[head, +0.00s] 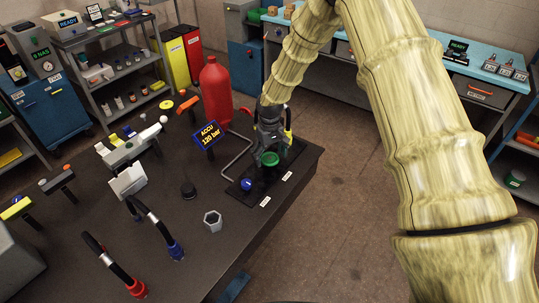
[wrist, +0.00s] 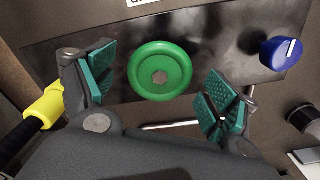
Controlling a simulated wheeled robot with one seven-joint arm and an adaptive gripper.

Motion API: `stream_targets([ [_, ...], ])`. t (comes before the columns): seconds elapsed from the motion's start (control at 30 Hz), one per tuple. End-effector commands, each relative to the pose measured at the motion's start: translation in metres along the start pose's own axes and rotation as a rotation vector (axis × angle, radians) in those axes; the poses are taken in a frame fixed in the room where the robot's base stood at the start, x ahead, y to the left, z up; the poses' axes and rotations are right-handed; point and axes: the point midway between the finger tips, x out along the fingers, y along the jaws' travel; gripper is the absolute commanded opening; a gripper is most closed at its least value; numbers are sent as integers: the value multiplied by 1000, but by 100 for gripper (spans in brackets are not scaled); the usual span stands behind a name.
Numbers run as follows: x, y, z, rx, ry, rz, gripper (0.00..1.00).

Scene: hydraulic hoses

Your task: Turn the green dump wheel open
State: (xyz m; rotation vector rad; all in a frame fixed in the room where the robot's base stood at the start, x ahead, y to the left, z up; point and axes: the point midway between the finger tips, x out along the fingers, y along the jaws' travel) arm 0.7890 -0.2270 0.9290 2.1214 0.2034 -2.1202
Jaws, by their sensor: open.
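In the head view the green wheel (head: 270,159) shows just below my gripper (head: 268,140).
A blue knob (wrist: 281,53) with a white mark sits beside the wheel; it also shows in the head view (head: 247,184). A red accumulator (head: 215,92) and an "ACCU 120 bar" sign (head: 208,135) stand behind.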

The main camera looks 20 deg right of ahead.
Motion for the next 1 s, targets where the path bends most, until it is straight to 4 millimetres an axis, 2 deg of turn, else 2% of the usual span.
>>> stream_targets([
  [0.07,0,0,0,0,0,0,87],
  [0.3,0,0,0,0,0,0,45],
  [0.33,0,0,0,0,0,0,41],
  [0.67,1,0,0,33,0,0,41],
  [1.0,2,0,0,243,0,2,41],
])
